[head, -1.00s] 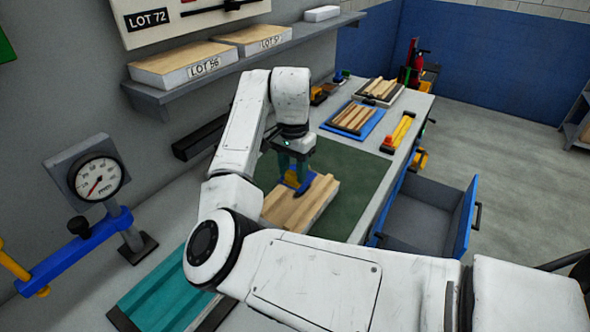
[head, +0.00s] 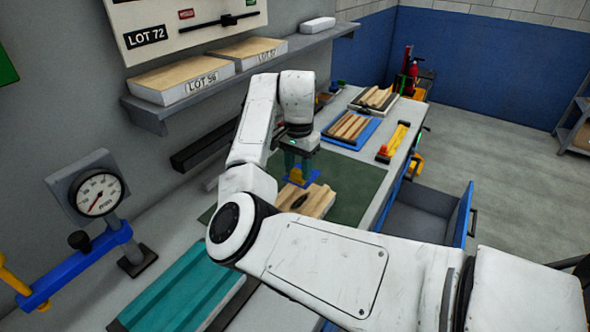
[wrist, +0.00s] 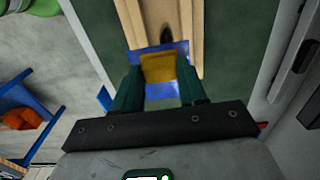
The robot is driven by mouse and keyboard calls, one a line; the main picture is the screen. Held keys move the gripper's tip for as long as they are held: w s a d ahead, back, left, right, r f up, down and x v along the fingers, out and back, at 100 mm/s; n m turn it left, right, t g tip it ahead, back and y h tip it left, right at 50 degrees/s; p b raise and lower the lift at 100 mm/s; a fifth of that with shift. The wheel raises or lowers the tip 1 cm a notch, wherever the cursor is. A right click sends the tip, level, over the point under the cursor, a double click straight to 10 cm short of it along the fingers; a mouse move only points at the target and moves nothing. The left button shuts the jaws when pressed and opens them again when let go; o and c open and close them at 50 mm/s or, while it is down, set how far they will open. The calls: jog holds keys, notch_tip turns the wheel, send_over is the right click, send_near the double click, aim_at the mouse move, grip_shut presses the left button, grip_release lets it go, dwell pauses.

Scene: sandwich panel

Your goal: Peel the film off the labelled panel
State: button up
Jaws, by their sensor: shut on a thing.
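A pale wooden panel (head: 318,202) with raised ribs lies on the dark green mat; a dark oval patch shows on it. My arm hides its near part. No label is readable on it. My gripper (head: 300,170) is over its far end. In the wrist view, the green fingers of my gripper (wrist: 158,82) are shut on a yellow piece (wrist: 158,67) with blue sheet (wrist: 178,48) around it. The panel's ribs (wrist: 134,20) run up from there. I cannot tell whether the blue sheet is the film or still touches the panel.
A teal ribbed panel (head: 185,282) lies in the foreground. A gauge (head: 98,194) stands at left. Panels marked LOT 56 (head: 185,84) sit on the wall shelf. A blue tray (head: 347,132) of wood strips is at the back. A drawer (head: 418,210) stands open at right.

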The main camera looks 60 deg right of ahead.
jog(key=w+d+r+p, duration=0.1)
jog(key=d+r, duration=0.1)
jog(key=d, duration=0.5)
jog(key=shift+p, duration=0.3)
dwell(0.3)
jog(key=shift+d+r, duration=0.1)
